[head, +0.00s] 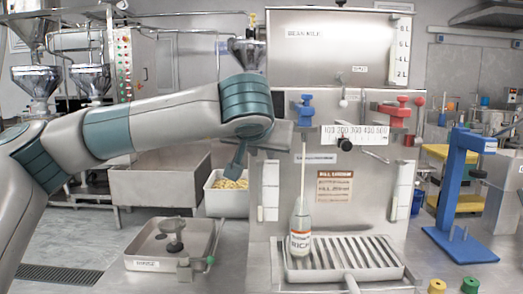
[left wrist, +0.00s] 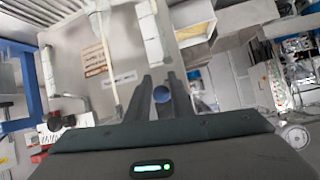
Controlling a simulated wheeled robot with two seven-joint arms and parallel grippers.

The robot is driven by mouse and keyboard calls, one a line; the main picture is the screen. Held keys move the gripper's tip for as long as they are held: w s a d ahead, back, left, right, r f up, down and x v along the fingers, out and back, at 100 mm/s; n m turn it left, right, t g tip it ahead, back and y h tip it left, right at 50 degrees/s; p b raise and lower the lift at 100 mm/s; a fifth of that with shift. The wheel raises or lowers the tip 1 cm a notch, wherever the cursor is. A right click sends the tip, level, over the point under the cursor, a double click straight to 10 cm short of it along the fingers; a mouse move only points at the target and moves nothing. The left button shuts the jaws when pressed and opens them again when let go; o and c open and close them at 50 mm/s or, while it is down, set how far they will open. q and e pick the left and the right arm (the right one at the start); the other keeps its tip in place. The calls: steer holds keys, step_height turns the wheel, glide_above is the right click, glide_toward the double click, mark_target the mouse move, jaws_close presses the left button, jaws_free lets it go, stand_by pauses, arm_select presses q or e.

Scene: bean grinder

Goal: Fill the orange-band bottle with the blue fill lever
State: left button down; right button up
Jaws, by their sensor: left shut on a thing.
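The orange-band bottle (head: 300,240), clear with a pale label, stands upright on the slatted drip tray (head: 399,270) in the head view. A thin pale tube or stream (head: 303,165) runs down to its mouth; I cannot tell which. The blue fill lever (head: 306,106) is on the machine front above it. My left gripper (head: 296,127) reaches it from the left. In the left wrist view the round blue lever end (left wrist: 162,95) lies between the dark fingers of the gripper (left wrist: 161,80), which is shut on it. My right gripper is not in view.
A red lever (head: 395,113) and a scale plate (head: 355,134) are right of the blue lever. A blue press (head: 462,190) stands at right. A metal tray (head: 145,248) with a tamper-like tool lies at lower left. A bin of yellowish pieces (head: 214,198) is behind my arm.

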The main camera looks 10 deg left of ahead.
arm_select(q)
steer(key=shift+f, duration=0.2)
steer(key=c, duration=2)
jaws_free()
steer(key=shift+o, duration=1.4)
steer(key=shift+w, duration=0.15)
steer(key=shift+w+f, duration=0.1)
steer(key=shift+w, duration=0.05)
steer(key=v, duration=1.7)
steer(key=shift+d, duration=0.1)
